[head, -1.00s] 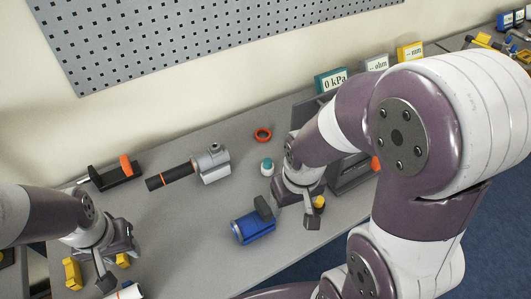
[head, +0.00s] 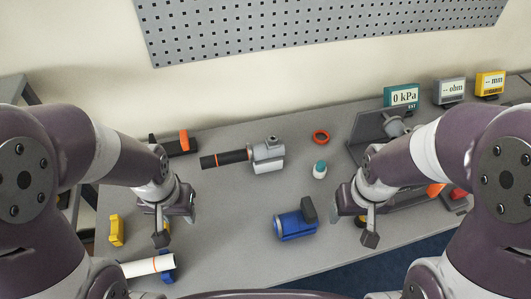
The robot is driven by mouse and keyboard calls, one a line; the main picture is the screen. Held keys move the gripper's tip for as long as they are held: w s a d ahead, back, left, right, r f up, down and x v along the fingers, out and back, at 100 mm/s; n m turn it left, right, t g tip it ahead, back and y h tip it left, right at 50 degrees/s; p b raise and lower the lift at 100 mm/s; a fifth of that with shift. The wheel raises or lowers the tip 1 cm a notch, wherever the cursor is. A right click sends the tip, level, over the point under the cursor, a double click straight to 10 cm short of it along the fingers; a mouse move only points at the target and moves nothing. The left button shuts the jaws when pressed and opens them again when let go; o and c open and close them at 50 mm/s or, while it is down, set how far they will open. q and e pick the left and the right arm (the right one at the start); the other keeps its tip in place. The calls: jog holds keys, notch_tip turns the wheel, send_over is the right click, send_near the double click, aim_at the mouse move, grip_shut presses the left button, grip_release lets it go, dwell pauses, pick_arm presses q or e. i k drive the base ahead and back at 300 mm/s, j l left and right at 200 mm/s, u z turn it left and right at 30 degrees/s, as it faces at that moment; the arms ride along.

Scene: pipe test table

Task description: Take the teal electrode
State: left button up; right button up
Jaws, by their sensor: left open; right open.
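A small white piece with a teal cap (head: 320,170), which looks like the teal electrode, stands on the grey table right of the middle in the head view. Nothing touches it. My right gripper (head: 357,222) is open, pointing down to the right of and nearer than the electrode. My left gripper (head: 174,222) is open over the left part of the table, well away from the electrode. Both grippers look empty, though their fingers are partly hidden by their own wrists.
A grey pipe fitting with a black handle (head: 268,153) lies left. A white tube (head: 145,267) and yellow block (head: 116,229) are at the left. Displays (head: 401,97) stand at the back right.

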aim_at(321, 164)
jog(key=i+l+z, duration=0.15)
jog(key=z, duration=0.25)
jog(key=i+l+z, duration=0.2)
jog(key=z, duration=0.15)
jog(key=i+l+z, duration=0.2)
jog(key=z, duration=0.2)
